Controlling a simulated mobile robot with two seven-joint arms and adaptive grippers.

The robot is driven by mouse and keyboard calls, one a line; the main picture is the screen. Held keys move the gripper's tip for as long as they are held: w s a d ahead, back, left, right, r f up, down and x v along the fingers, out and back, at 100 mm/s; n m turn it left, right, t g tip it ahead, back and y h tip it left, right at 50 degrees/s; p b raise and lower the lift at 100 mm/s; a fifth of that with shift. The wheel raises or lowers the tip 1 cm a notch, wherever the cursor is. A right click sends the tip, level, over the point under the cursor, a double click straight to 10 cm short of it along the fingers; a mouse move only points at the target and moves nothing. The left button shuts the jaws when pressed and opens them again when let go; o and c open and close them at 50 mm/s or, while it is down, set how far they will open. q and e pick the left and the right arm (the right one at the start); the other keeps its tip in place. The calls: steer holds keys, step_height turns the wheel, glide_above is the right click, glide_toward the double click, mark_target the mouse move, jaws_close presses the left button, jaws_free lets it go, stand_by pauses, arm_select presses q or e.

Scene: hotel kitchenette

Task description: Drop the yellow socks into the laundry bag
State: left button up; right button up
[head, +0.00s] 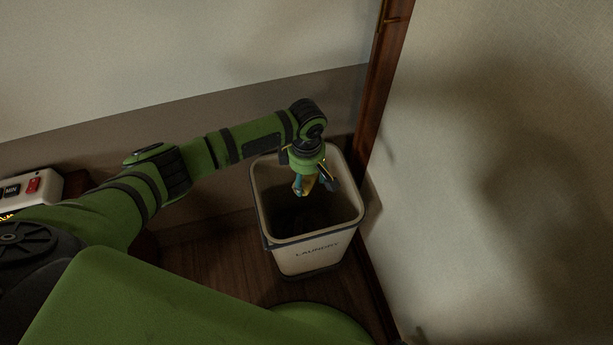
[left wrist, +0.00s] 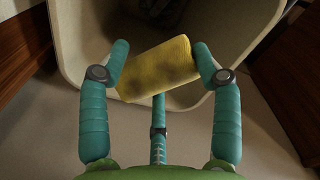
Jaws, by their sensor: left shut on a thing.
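The laundry bag (head: 308,256) is a cream, open-topped container with "LAUNDRY" on its front and a dark inside. It stands on the floor, and its pale rim also shows in the left wrist view (left wrist: 72,62). My left gripper (head: 310,187) is over the bag's opening in the head view. In the left wrist view its teal fingers (left wrist: 160,68) are shut on the yellow socks (left wrist: 155,70), a folded, patchy yellow bundle held between the fingertips. In the head view the socks are small and partly hidden by the fingers. My right gripper is not in view.
A wall and a dark wooden post (head: 383,75) stand close behind and right of the bag. A white device with a red switch (head: 33,185) is at the far left. The wooden floor (head: 225,262) left of the bag is clear.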

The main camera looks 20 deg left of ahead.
mark_target(307, 177)
arm_select(q)
steer(key=shift+f+b, duration=0.45)
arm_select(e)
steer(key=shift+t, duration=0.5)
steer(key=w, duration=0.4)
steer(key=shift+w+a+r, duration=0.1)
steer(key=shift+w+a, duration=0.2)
arm_select(q)
steer(key=o, duration=1.2)
steer(key=shift+o, duration=0.2)
steer(key=shift+r, duration=0.1)
step_height(307, 177, up, 12)
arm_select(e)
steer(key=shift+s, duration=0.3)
